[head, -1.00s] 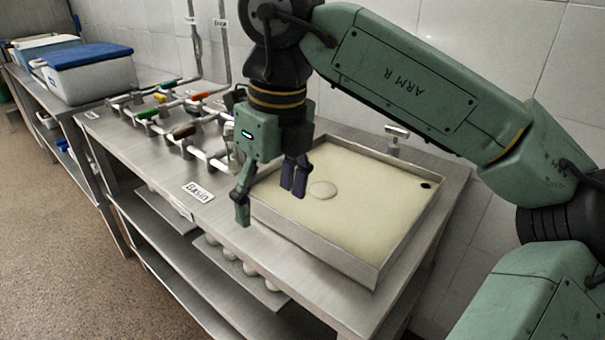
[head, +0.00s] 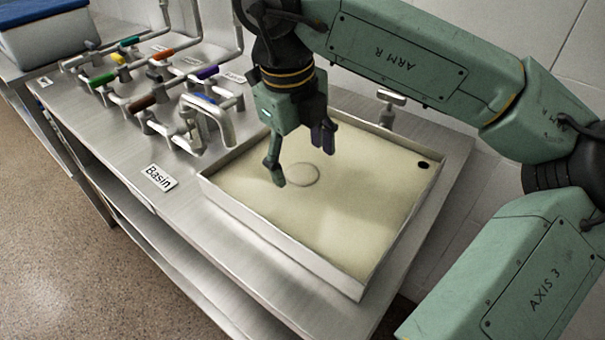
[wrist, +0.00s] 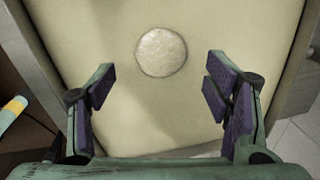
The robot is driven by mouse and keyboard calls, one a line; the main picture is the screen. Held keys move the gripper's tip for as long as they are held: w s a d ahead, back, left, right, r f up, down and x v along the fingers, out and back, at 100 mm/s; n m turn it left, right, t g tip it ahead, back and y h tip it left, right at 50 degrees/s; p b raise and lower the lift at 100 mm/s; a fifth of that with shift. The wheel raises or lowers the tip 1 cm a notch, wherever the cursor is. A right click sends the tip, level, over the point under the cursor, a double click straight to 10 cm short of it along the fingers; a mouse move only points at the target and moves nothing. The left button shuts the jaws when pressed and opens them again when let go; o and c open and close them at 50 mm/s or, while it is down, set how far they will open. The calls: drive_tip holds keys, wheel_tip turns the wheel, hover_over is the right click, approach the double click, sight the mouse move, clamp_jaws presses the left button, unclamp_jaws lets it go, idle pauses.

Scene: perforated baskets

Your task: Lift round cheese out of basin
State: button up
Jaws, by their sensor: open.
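The round cheese (head: 303,174) is a pale flat disc lying in the left part of the basin (head: 290,262), a shallow metal-walled tray with a cream-coloured inside. My gripper (head: 301,162) is open and empty above the basin, close to the cheese in the head view. In the wrist view the cheese (wrist: 161,52) shows whole, beyond the fingertips and between the lines of the two purple-padded fingers (wrist: 158,88). No finger touches it there. The exact height of my gripper over the cheese is hard to tell.
A metal tap (head: 391,98) stands at the basin's back edge, near a dark drain hole (head: 423,164). Pipes with coloured valve handles (head: 142,104) stand left of the basin. A "Basin" label (head: 159,178) lies on the metal counter. A blue-lidded cooler (head: 45,25) is at far left.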

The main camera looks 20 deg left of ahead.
sight(304, 174)
drive_tip(key=f, duration=0.3)
drive_tip(key=f+p, duration=0.1)
drive_tip(key=shift+w+d+f, duration=0.15)
drive_tip(key=shift+w, duration=0.15)
drive_tip(key=shift+c, duration=0.2)
